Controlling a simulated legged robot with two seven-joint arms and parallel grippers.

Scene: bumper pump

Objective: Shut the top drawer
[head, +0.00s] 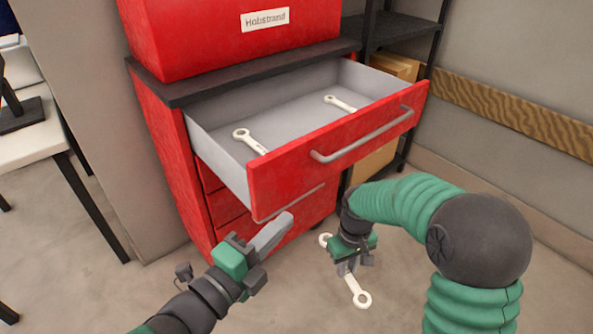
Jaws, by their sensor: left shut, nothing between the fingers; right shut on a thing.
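The top drawer (340,152) of the red cabinet is pulled well out; its red front has a grey bar handle (363,137). Two pale wrenches lie in it, one at the left (250,141) and one towards the back (341,104). My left gripper (283,222) is shut and empty, in front of and below the drawer front, apart from the top handle. My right gripper (347,268) is shut on a third pale wrench (358,292), below and in front of the drawer's right part. The middle of that wrench is hidden by the gripper.
Lower red drawers (228,207) are shut below. A red box (230,40) labelled Hobstrand stands on the dark cabinet top. A black shelf (400,25) with cardboard boxes stands right, a white table (30,145) left. The floor in front is clear.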

